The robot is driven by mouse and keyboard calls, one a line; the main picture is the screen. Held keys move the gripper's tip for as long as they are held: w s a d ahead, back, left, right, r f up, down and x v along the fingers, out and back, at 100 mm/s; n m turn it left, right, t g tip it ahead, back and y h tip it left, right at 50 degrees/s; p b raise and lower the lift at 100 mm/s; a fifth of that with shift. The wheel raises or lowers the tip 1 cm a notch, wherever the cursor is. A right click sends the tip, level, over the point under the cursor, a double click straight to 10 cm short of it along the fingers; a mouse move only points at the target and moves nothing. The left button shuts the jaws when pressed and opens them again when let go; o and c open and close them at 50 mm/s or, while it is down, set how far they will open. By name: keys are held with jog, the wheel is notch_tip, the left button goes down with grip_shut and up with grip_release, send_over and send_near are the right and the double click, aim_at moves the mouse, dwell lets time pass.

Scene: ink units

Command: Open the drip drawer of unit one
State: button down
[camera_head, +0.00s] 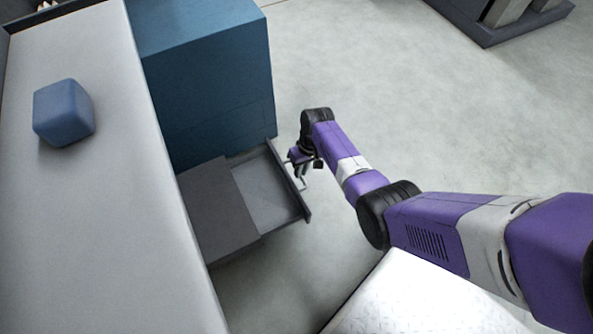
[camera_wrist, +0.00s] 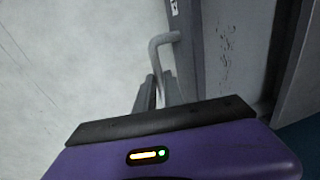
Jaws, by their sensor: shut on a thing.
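The drip drawer (camera_head: 275,192) stands pulled out from the low dark grey base (camera_head: 212,205) beside the blue unit (camera_head: 205,80). Its light grey inside shows and looks empty. Its front panel (camera_head: 296,190) faces right and carries a bent bar handle (camera_head: 303,184). My gripper (camera_head: 300,160) is at this handle, outside the front panel. In the wrist view my gripper (camera_wrist: 158,92) is shut on the grey handle (camera_wrist: 161,42), with the drawer front (camera_wrist: 186,50) just right of it. The fingers hide part of the handle.
A long light grey counter (camera_head: 110,230) runs down the left, with a blue rounded block (camera_head: 64,112) on it. A white textured surface (camera_head: 420,300) lies at the bottom. The floor (camera_head: 400,100) right of the drawer is clear. A dark structure (camera_head: 500,25) stands at the far right.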

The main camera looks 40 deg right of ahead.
jog(key=c, duration=1.5)
grip_release()
jog(key=shift+o, duration=0.2)
notch_tip(320, 180, up, 8)
jog(key=d+p, duration=0.1)
jog(key=p, duration=0.3)
jog(key=shift+s+d+f, duration=0.15)
jog(key=shift+s+f, duration=0.05)
jog(key=shift+s, duration=0.05)
jog(key=shift+w, duration=0.1)
